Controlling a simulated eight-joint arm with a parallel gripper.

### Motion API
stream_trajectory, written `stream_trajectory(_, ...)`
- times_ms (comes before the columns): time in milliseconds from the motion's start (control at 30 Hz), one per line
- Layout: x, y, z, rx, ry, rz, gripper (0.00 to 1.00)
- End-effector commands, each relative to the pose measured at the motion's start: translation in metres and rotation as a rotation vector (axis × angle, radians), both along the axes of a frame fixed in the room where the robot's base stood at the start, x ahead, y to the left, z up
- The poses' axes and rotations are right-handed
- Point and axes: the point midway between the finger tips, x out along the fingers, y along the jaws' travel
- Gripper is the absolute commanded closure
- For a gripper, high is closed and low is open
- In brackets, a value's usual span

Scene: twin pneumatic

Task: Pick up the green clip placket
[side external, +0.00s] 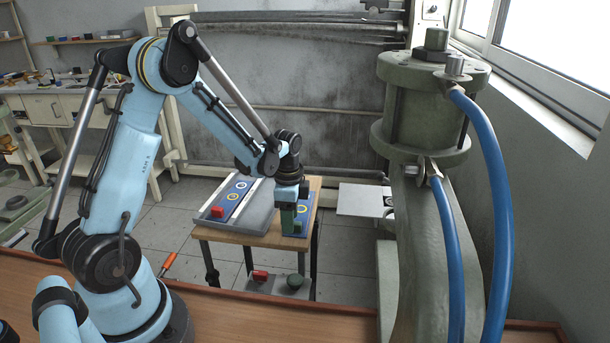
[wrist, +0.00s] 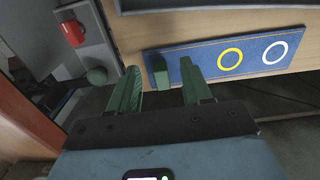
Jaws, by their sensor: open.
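The green clip placket is a blue board (wrist: 200,63) with a small green clip (wrist: 160,72) at its left end, then a yellow ring and a white ring. It lies on a wooden table. In the side view the blue board (side external: 302,228) is partly hidden by my gripper (side external: 288,230). In the wrist view my gripper (wrist: 160,66) is open, with its two green fingers on either side of the green clip. Nothing is held. I cannot tell how far the fingertips are above the board.
A grey tray (side external: 257,222) on the wooden table (side external: 235,237) holds another blue board with a red clip (side external: 218,212). A lower grey surface carries a red piece (side external: 260,275) and a round green piece (side external: 295,281). A large green cylinder machine (side external: 425,110) with blue hoses stands at right.

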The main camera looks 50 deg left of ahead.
Motion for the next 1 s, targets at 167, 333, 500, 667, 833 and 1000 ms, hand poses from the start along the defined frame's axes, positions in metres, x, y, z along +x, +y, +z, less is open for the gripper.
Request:
stream_trajectory(167, -0.0001, -0.0002, -0.0101, 0.000, 0.000, 0.000, 0.51)
stream_trajectory(333, -0.0002, -0.0002, -0.0104, 0.000, 0.000, 0.000, 0.51)
stream_trajectory(500, -0.0002, -0.0002, -0.0102, 0.000, 0.000, 0.000, 0.71)
stream_trajectory(667, -0.0002, -0.0002, -0.0101, 0.000, 0.000, 0.001, 0.95)
stream_trajectory(833, -0.0001, -0.0003, -0.0100, 0.000, 0.000, 0.001, 1.00)
stream_trajectory(1000, -0.0001, -0.0002, -0.0096, 0.000, 0.000, 0.001, 1.00)
